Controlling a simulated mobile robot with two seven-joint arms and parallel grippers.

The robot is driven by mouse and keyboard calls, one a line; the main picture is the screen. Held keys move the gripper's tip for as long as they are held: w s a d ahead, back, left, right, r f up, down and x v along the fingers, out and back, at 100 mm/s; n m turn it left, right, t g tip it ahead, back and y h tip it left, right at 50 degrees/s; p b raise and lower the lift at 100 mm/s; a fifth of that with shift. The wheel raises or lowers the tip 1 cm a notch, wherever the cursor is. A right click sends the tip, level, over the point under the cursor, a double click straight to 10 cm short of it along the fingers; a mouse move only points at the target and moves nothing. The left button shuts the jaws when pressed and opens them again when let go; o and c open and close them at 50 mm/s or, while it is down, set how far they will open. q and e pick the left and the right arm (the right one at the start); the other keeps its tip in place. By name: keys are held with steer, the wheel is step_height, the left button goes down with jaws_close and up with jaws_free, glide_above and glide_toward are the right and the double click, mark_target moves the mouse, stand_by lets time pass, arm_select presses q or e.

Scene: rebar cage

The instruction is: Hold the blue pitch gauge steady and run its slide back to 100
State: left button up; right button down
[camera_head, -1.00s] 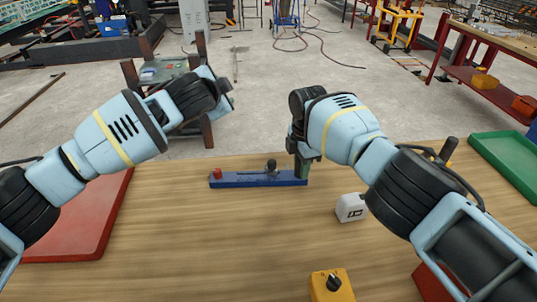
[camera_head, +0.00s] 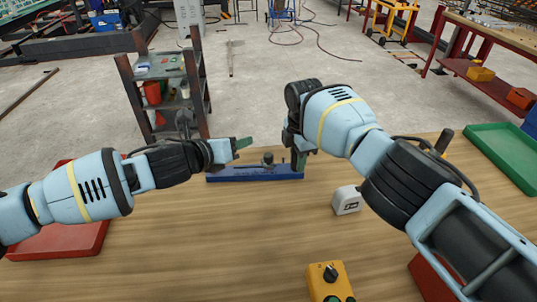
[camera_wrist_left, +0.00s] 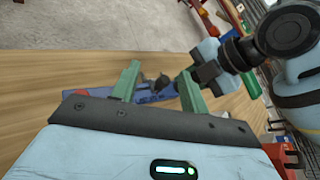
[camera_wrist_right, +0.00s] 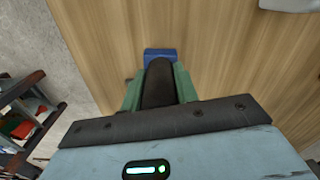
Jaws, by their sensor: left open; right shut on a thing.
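The blue pitch gauge (camera_head: 255,175) lies on the wooden table, a long low bar with a dark slide knob (camera_head: 268,159) on top, right of its middle. My left gripper (camera_head: 243,144) is open and empty above the gauge, left of the knob. In the left wrist view the gauge's red end piece (camera_wrist_left: 84,92) shows left of the fingers.
A white box-like device (camera_head: 347,200) and a yellow control box (camera_head: 328,280) stand on the table. A red tray (camera_head: 60,240) is at left, a green tray (camera_head: 508,155) at right. A shelf rack (camera_head: 168,95) stands beyond the table.

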mark_target(269, 155)
arm_select(q)
steer(key=s+f+m, duration=0.1)
steer(key=m, duration=0.1)
steer(key=s+f+m+g+h, duration=0.1)
steer(key=s+m, duration=0.1)
steer(key=s+f+m, duration=0.1)
steer(key=m, duration=0.1)
steer(key=shift+s+d+m+h, duration=0.2)
steer(key=shift+d+m+h, duration=0.1)
steer(key=shift+g, duration=0.3)
steer(key=shift+x, duration=6)
steer(key=shift+w+r, duration=0.1)
jaws_close()
